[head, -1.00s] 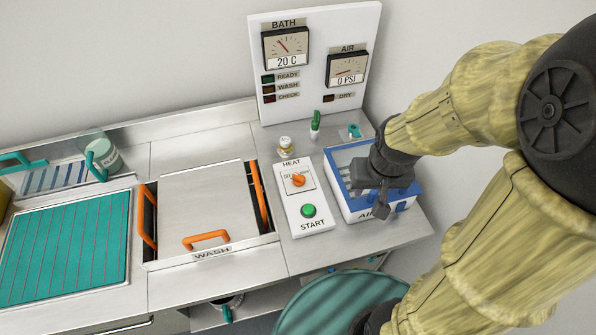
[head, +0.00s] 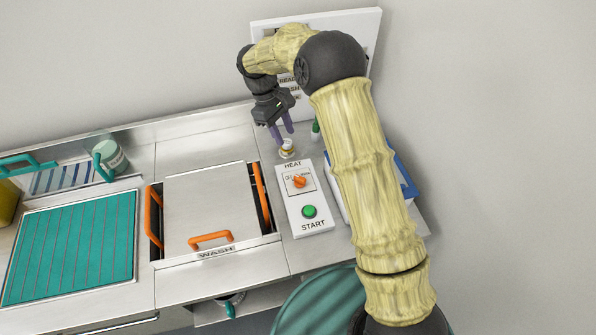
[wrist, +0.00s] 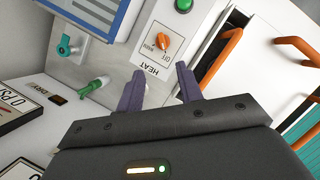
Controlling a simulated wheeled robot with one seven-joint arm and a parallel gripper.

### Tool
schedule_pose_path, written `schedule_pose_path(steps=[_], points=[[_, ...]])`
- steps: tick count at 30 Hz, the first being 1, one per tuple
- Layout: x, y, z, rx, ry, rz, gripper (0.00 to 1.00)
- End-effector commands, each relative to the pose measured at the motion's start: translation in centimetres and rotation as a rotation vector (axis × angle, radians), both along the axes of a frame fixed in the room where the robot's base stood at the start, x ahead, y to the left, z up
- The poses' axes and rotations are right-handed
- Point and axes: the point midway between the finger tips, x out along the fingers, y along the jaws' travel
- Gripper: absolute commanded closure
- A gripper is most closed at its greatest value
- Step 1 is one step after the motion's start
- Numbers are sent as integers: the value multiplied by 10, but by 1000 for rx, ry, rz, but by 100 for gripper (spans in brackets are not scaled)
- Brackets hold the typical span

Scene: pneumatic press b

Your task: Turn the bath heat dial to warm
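The orange bath heat dial (head: 299,182) sits on a white panel (head: 304,200) marked HEAT, above a green START button (head: 309,211). In the wrist view the dial (wrist: 163,41) lies beyond the fingertips, with OFF and WARM printed beside it; which mark it points to is hard to tell. My gripper (head: 283,136) is open and empty, above the back of the counter behind the dial, near a small brass-and-white fitting (head: 287,147). Its two purple fingers (wrist: 159,80) are apart and do not touch the dial.
A wash lid (head: 210,200) with orange handles is left of the panel. A blue-and-white box (head: 408,183) is right of it, partly hidden by my arm. A green-handled valve (head: 316,127) stands behind. The gauge board (head: 365,30) is mostly covered by my arm.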

Motion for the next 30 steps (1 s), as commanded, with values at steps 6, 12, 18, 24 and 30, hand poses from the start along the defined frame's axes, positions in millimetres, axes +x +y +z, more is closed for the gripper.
schedule_pose_path(steps=[6,12,18,24,30], points=[[7,18,-8,-31,39,57,64],[7,18,-8,-31,38,57,64],[7,16,-11,-33,40,56,64],[2,8,-31,-33,43,56,64],[-5,-4,-62,-33,43,56,64]])
